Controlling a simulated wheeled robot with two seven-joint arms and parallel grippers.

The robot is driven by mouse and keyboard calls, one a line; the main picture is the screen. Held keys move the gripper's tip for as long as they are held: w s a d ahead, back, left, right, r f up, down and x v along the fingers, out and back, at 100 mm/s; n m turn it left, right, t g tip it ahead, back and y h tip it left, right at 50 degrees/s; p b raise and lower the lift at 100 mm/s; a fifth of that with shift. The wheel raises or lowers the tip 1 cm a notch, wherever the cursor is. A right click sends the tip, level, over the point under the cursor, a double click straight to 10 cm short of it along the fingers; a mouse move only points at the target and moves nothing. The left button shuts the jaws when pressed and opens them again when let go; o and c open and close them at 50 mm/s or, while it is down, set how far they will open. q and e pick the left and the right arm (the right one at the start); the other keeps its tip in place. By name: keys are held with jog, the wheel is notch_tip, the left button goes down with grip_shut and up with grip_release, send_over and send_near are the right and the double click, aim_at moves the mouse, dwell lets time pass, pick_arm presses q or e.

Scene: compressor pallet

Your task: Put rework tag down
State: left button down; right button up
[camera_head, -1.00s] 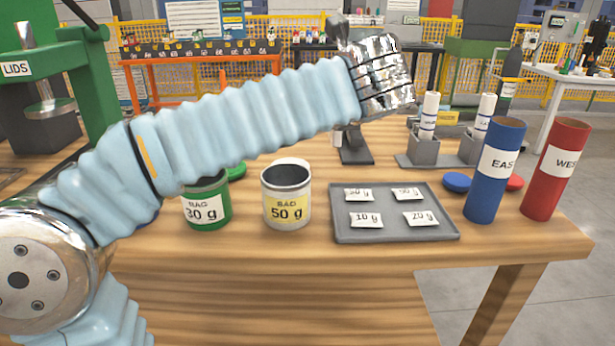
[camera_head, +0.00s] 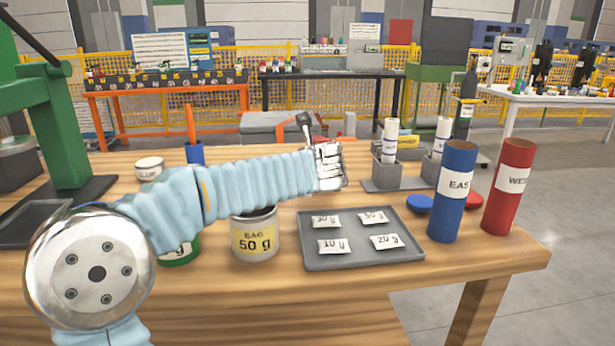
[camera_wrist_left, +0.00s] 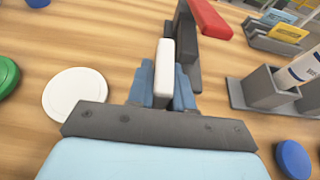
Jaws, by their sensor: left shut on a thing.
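My left gripper (camera_head: 331,166) is above the middle of the table in the head view, behind the grey tray. In the left wrist view, its blue-grey fingers (camera_wrist_left: 163,93) are shut on a slim white thing (camera_wrist_left: 164,62), seen nearly edge-on. It looks like the rework tag, but no print on it can be read. Yellow cards (camera_wrist_left: 288,32) stand in a grey holder (camera_wrist_left: 262,41) at the upper right of that view. A yellow card (camera_head: 408,142) also shows behind the white tubes in the head view. My right gripper is not in view.
A dark post with a red part (camera_wrist_left: 209,18) stands close beyond the fingers. The grey tray (camera_head: 362,262) holds several packets. A 50 g can (camera_head: 254,240), blue tube (camera_head: 452,195) and red tube (camera_head: 508,190) stand nearby. A white disc (camera_wrist_left: 75,96) lies left of the fingers.

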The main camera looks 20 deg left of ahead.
pick_arm(q)
jog(key=shift+f, duration=1.15)
jog(key=shift+f+b, duration=0.15)
jog(key=shift+b, duration=0.15)
jog(key=c, duration=1)
grip_release()
